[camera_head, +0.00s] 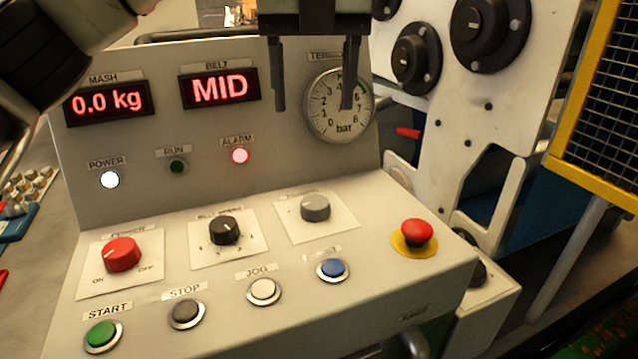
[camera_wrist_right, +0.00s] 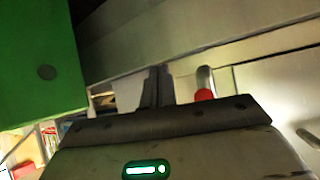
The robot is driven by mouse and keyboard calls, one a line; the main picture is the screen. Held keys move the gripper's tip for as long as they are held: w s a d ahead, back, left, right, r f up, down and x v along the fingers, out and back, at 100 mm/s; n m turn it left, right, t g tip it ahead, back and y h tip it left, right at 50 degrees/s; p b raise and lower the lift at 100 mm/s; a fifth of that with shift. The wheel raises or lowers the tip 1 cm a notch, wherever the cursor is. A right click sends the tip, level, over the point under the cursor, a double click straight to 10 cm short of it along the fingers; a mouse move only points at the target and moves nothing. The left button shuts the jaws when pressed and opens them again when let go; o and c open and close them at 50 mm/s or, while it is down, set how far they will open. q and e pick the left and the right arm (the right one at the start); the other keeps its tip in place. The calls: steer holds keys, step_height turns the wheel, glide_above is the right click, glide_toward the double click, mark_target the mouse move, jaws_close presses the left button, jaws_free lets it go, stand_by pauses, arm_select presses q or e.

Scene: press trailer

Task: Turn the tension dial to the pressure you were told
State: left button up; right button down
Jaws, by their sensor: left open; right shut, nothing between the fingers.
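The grey dial (camera_head: 315,208) sits on a white plate at the back right of the sloping panel; its label is too blurred to read. I take it for the tension dial. My left gripper (camera_head: 313,105) is open and empty, with one finger in front of the gauge, above and apart from the grey dial. My right gripper (camera_wrist_right: 157,72) is shut and empty in the right wrist view.
A red power knob (camera_head: 122,254) and black belt knob (camera_head: 224,230) stand left of the grey dial. A front row holds the start button (camera_head: 103,335) and others. A red mushroom button (camera_head: 416,232) is at right. Displays read 0.0 kg and MID; the alarm lamp (camera_head: 239,155) glows red.

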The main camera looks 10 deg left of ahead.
mark_target(315, 202)
arm_select(q)
step_height(315, 202, down, 15)
steer(key=shift+s+r+b, duration=0.1)
steer(key=shift+r+b, duration=0.1)
steer(key=shift+b, duration=0.2)
steer(key=c, duration=1)
steer(key=shift+m+b, duration=0.35)
steer(key=shift+m, duration=0.75)
